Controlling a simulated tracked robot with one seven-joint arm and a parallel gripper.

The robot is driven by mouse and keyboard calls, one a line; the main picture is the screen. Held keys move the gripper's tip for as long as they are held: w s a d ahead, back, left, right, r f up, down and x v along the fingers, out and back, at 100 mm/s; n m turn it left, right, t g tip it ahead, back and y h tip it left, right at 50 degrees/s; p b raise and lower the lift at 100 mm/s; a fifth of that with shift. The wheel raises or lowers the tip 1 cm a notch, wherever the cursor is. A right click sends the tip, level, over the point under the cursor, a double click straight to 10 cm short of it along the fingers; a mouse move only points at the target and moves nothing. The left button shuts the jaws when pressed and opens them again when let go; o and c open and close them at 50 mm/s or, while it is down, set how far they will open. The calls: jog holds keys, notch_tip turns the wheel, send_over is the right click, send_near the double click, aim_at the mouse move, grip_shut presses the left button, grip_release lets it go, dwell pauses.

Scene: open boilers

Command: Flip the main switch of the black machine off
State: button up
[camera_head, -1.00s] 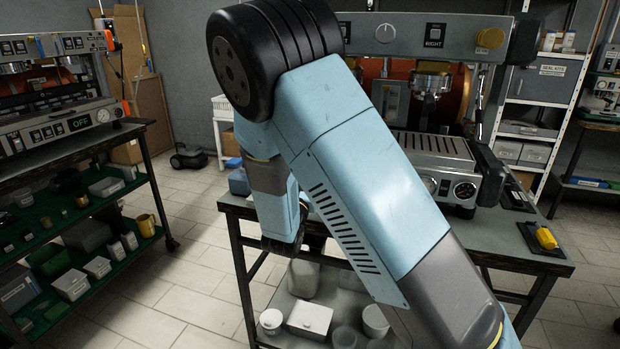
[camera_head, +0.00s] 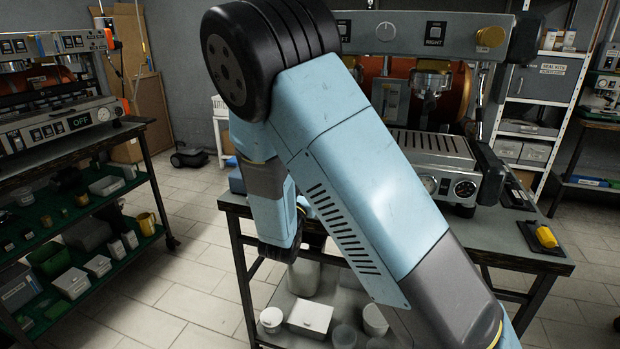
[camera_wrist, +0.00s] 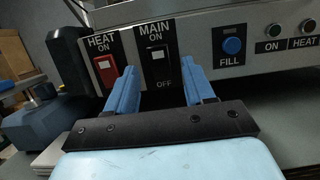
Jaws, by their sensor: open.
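In the wrist view the main switch (camera_wrist: 158,62) is a black rocker on a black plate, with MAIN ON above it and OFF below. Which way it is tipped is hard to tell. My gripper (camera_wrist: 160,88) is open and empty, its two blue fingers pointing at the panel. The switch shows between and beyond the fingertips; I cannot tell whether anything touches. The machine (camera_wrist: 215,72) has a grey metal front panel here. In the head view the machine (camera_head: 400,35) stands on a table, partly hidden behind my arm; my fingertips are hidden there.
A red HEAT switch (camera_wrist: 105,70) sits just left of the main switch, close to the left finger. A blue FILL button (camera_wrist: 232,46) is to the right. A blue container (camera_wrist: 45,122) stands at lower left. The table (camera_head: 490,240) has a yellow object (camera_head: 546,237) on its right end.

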jog(key=v, duration=1.2)
jog(key=s+d+r+m+g+h, duration=0.25)
jog(key=d+m+g, duration=0.35)
jog(key=d, duration=0.3)
jog(key=s+d+r+m+g+h, duration=0.1)
jog(key=s+d+r+m+g, duration=0.2)
jog(key=d+m+g, duration=0.4)
jog(key=s+d+r+m+g+h, duration=0.25)
jog(key=d+m+g, duration=0.2)
jog(key=d, duration=0.55)
jog(key=s+d+r+m+g+y, duration=0.2)
jog(key=s+d+m+y, duration=0.1)
jog(key=s+m+y, duration=0.45)
jog(key=s+a+r+m+t+y, duration=0.3)
jog(key=s+r+m+t+y, duration=0.2)
jog(key=s+r+m+y, duration=0.1)
jog(key=shift+a+r+m, duration=0.25)
jog(key=shift+r+m, duration=0.25)
jog(key=shift+r, duration=0.45)
jog(key=shift+s, duration=0.1)
